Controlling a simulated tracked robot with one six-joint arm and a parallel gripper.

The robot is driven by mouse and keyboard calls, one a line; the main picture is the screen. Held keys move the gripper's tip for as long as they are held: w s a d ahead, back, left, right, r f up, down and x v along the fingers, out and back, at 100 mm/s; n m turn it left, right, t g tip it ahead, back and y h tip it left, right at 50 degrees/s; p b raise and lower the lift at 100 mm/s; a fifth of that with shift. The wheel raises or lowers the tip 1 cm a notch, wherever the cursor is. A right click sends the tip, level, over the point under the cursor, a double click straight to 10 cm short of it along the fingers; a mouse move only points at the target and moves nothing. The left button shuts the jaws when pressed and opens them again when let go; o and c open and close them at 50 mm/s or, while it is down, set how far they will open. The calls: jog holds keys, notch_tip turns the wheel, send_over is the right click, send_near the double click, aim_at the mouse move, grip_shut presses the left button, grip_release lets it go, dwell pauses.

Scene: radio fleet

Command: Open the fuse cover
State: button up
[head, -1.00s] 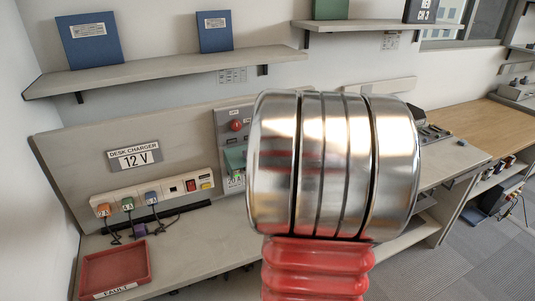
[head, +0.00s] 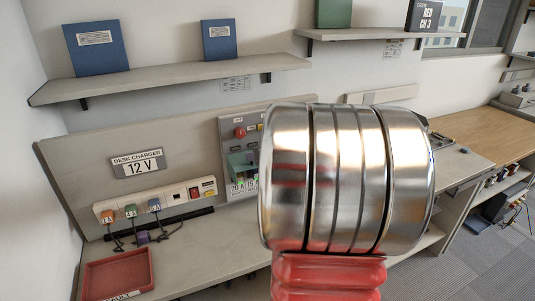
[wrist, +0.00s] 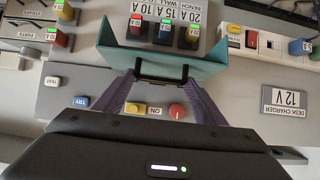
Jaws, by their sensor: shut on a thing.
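The teal fuse cover (wrist: 188,78) stands out from the grey panel in the wrist view, swung away from the fuses. In the head view the cover (head: 238,160) shows partly at the panel, left of my metal arm link, which hides the gripper.
The panel also bears a red knob (wrist: 177,112), a yellow ON button (wrist: 136,108) and a blue TRY button (wrist: 81,102). A charger strip (head: 157,200) with plugs and cables sits at left, above a red tray (head: 118,275). Shelves (head: 170,78) run above.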

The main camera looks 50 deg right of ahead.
jog(key=shift+s+d, duration=0.2)
jog(key=shift+d, duration=0.15)
jog(key=o, duration=1.2)
jog(key=shift+o, duration=0.4)
jog(key=shift+a, duration=0.1)
jog(key=shift+a+r, duration=0.1)
jog(key=shift+a, duration=0.05)
jog(key=v, duration=1.3)
jog(key=shift+s, duration=0.25)
jog(key=shift+a, duration=0.15)
jog(key=shift+w, duration=0.1)
